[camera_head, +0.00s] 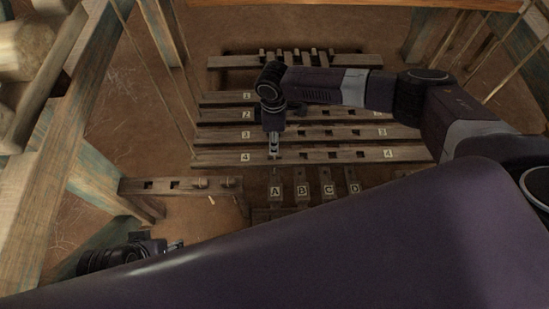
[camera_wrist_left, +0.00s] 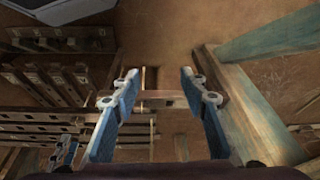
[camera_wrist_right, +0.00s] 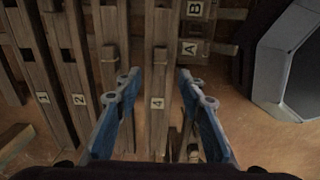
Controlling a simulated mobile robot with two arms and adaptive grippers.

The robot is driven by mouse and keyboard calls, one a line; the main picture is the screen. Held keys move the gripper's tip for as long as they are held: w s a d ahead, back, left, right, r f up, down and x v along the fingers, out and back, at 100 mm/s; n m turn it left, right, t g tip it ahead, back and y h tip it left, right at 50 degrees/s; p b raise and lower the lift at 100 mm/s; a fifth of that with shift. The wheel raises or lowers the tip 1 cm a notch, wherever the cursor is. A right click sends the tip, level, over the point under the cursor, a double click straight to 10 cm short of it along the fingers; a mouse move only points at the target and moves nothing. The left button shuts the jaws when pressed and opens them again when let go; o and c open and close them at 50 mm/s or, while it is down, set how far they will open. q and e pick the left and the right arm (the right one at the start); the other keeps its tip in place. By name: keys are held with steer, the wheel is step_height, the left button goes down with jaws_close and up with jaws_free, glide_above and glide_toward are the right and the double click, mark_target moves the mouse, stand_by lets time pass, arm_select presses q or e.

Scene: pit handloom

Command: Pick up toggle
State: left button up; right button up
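Small light wooden pegs, which may be toggles, sit on a short slotted bar (camera_head: 165,186) at the left in the head view. One peg (camera_head: 200,183) is near its middle and another (camera_head: 228,182) near its right end. My right gripper (camera_head: 275,153) points down over the left part of the beam marked 4 (camera_head: 325,156). In the right wrist view its open fingers (camera_wrist_right: 153,80) stand either side of that beam, with nothing visibly held. My left gripper (camera_head: 176,245) is low at the left; in the left wrist view it is open and empty (camera_wrist_left: 160,78), facing the slotted bar (camera_wrist_left: 165,99).
Several parallel slotted beams marked 1 to 4 lie at the centre. Treadles marked A to D (camera_head: 300,191) lie in front of them. Wooden loom posts (camera_head: 105,190) stand at the left. Bare earth floor (camera_head: 130,110) is open beside the beams.

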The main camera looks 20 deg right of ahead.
mark_target(274, 157)
steer(key=shift+d+f, duration=0.1)
steer(key=shift+f, duration=0.45)
step_height(274, 157, down, 5)
steer(key=shift+d+r+b, duration=0.1)
steer(key=shift+r+b, duration=0.05)
steer(key=shift+b, duration=1)
steer(key=shift+f, duration=0.85)
arm_select(q)
steer(key=shift+w+d+r+t, duration=0.1)
steer(key=shift+w+d+t, duration=0.1)
steer(key=shift+w+t, duration=0.35)
steer(key=shift+w+d+t, duration=0.2)
steer(key=shift+w+t, duration=0.05)
steer(key=shift+w, duration=0.6)
arm_select(e)
jaws_close()
